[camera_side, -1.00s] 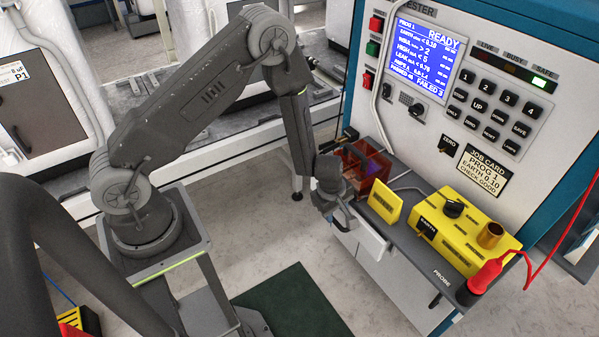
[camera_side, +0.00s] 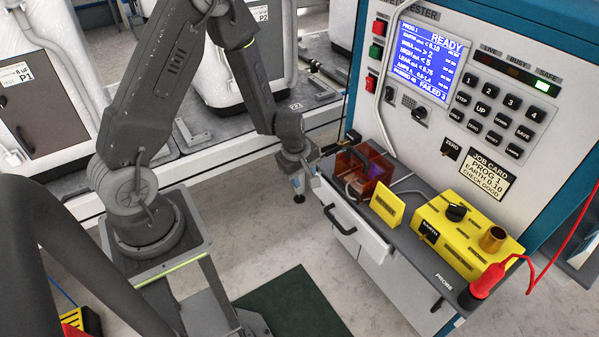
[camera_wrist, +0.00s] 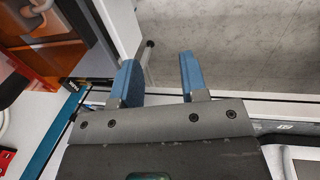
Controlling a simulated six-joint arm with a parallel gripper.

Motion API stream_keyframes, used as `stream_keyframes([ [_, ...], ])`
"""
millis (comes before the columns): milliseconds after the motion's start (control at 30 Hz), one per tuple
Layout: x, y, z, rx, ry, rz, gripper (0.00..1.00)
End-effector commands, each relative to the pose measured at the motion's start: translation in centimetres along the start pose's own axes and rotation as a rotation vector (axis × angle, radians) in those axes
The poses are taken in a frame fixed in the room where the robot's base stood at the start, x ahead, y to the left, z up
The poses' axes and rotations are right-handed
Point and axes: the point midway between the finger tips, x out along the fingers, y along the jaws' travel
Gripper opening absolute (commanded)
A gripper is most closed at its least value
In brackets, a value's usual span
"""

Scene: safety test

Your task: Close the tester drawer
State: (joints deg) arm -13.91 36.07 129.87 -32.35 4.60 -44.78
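The tester drawer (camera_side: 364,235) is a white box under the grey bench top in the side view. Its front carries a dark bar handle (camera_side: 340,220), and its body stands out from the cabinet, so it looks partly open. My gripper (camera_side: 300,178) is up and left of the handle, near the drawer's far left end, apart from the handle. The wrist view shows its two blue fingers (camera_wrist: 160,80) spread, with no object clearly held between them. A thin dark-tipped rod shows behind the fingers there; I cannot tell what it is.
A clear orange box (camera_side: 368,170) sits on the bench top (camera_side: 404,243), with a yellow plate (camera_side: 386,204) and a yellow unit (camera_side: 466,232) beside it. A red probe (camera_side: 487,279) stands at the front right. The conveyor (camera_side: 215,150) runs behind my gripper. Floor before the drawer is clear.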

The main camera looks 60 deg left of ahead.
Motion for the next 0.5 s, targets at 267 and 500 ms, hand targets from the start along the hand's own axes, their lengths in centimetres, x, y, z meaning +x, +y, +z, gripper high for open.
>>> stream_keyframes([
  [267, -0.52, -0.26, -0.73, -0.001, 0.002, -0.001, 0.4],
  [500, -0.49, -0.27, -0.71, 0.003, 0.002, -0.002, 0.35],
])
